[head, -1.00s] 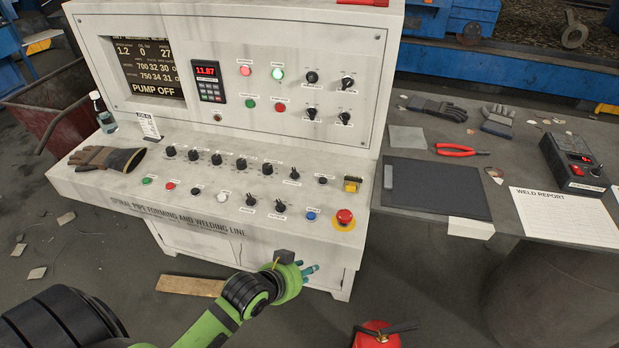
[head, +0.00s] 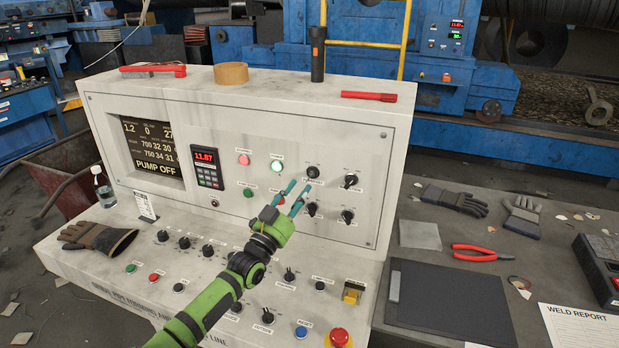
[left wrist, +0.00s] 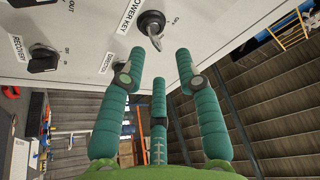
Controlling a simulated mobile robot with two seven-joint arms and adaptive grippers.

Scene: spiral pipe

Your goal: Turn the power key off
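The power key (left wrist: 150,25) is a dark round switch with a silver key in it, at the top of the left wrist view, just beyond my fingertips. In the head view it belongs to the black knobs (head: 330,194) on the upright panel's right side, where labels are too small to read. My left gripper (head: 297,194) is in front of that panel, beside these knobs. In the left wrist view the gripper (left wrist: 160,65) has its teal fingers spread, with nothing between them and apart from the key. My right gripper is not in view.
The console's sloped desk holds several knobs, a red emergency button (head: 339,338) and a work glove (head: 95,237). A recovery knob (left wrist: 42,60) is left of the key in the wrist view. A side table (head: 440,216) carries pliers (head: 482,253) and gloves.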

